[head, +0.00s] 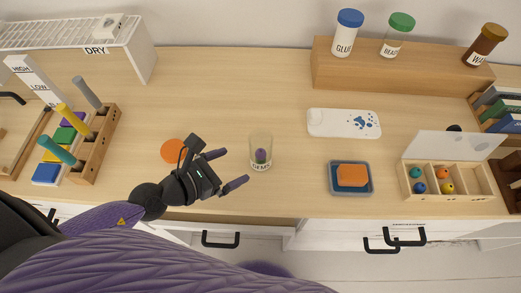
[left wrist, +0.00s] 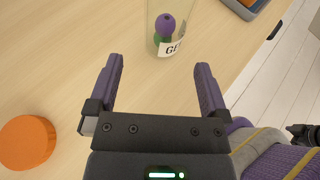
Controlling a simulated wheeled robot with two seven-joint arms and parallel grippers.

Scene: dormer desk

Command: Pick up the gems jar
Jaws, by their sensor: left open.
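The gems jar (head: 261,152) is a clear, open-topped jar with a white label and a purple and a green gem inside. It stands upright on the desk near the front edge. It also shows at the top of the left wrist view (left wrist: 165,28), beyond my fingertips and roughly between their lines. My left gripper (head: 230,169) is open and empty, just left of the jar, with its fingers pointing toward it. In the left wrist view the two purple fingers (left wrist: 158,65) are spread apart with bare desk between them. My right gripper is not in view.
An orange disc (head: 173,151) lies left of the gripper. A blue tray with an orange block (head: 352,175) sits right of the jar. A white panel with blue spots (head: 343,123) and a divided box (head: 446,182) lie farther right. The desk behind the jar is clear.

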